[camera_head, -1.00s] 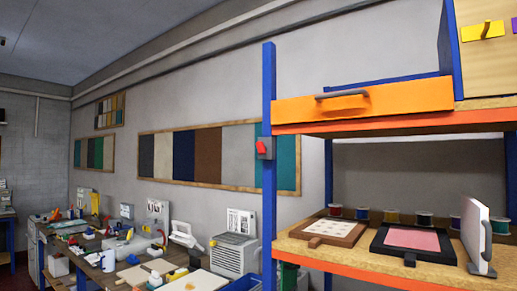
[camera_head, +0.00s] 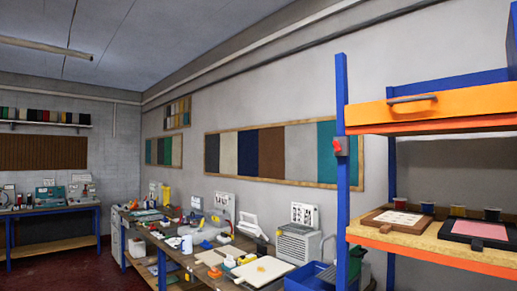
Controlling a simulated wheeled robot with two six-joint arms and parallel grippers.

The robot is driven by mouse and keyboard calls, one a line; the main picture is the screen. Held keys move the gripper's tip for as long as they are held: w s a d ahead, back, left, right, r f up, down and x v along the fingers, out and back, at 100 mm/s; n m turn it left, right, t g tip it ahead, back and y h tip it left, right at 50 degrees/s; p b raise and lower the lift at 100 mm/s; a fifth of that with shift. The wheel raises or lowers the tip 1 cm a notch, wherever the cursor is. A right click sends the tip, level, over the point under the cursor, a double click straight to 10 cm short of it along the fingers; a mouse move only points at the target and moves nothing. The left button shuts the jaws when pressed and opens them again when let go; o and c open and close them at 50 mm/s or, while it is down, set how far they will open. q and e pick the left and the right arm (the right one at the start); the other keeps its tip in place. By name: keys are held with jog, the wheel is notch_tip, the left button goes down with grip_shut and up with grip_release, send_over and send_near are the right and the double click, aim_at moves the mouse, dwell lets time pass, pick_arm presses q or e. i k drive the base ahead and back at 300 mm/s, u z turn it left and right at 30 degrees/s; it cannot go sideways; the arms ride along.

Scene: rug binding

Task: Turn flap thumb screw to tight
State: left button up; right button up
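Neither of my grippers is in the head view. I cannot make out a flap or a thumb screw at this distance. A long workbench (camera_head: 176,256) along the right wall carries several small tools and machines. Among them are a grey-white box with a slatted front (camera_head: 296,244), a white angled device (camera_head: 252,226) and cream boards (camera_head: 262,271). Which of these, if any, bears the thumb screw cannot be told.
A shelf rack with a blue post (camera_head: 341,120), an orange drawer (camera_head: 450,106) and framed pads stands close at the right. A blue bin (camera_head: 312,276) is beside it. Another blue-legged bench (camera_head: 52,211) stands at the far left. Dark red floor (camera_head: 70,273) is open at the lower left.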

aim_at(338, 146)
jog(key=u, duration=0.6)
jog(key=k, duration=0.85)
jog(key=u, duration=0.7)
jog(key=i, duration=1.05)
jog(key=z, duration=0.9)
jog(key=i, duration=0.85)
jog(key=z, duration=0.8)
